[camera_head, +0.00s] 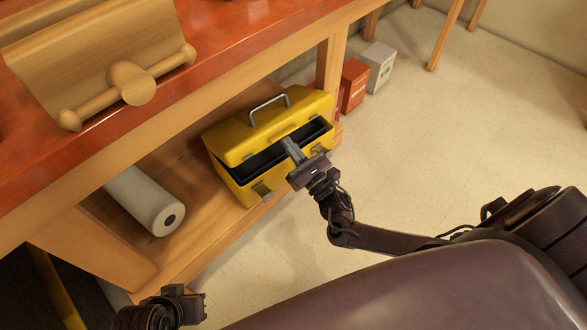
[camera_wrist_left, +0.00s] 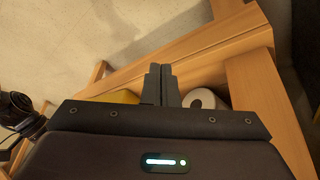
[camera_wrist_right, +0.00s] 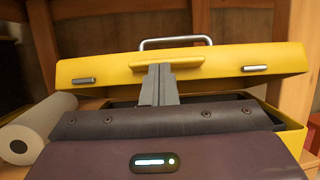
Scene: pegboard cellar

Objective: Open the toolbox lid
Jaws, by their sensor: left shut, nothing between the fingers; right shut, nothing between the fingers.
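The yellow toolbox (camera_head: 233,187) sits on the low wooden shelf under the bench. Its lid (camera_head: 236,138) is partly raised, with a dark gap along the front, and a grey handle (camera_head: 268,100) stands up on top. My right gripper (camera_head: 288,143) is shut and empty, its fingertips at the front of the gap by the lid's edge. In the right wrist view the closed fingers (camera_wrist_right: 160,75) overlap the lid's front lip (camera_wrist_right: 180,63); I cannot tell whether they touch it. My left gripper (camera_head: 203,307) is shut and empty, low and away from the toolbox.
A white paper roll (camera_head: 150,200) lies on the shelf left of the toolbox. The red-topped workbench (camera_head: 215,50) overhangs behind, with a wooden leg (camera_head: 329,62). Red (camera_head: 353,85) and white (camera_head: 380,62) boxes stand beyond.

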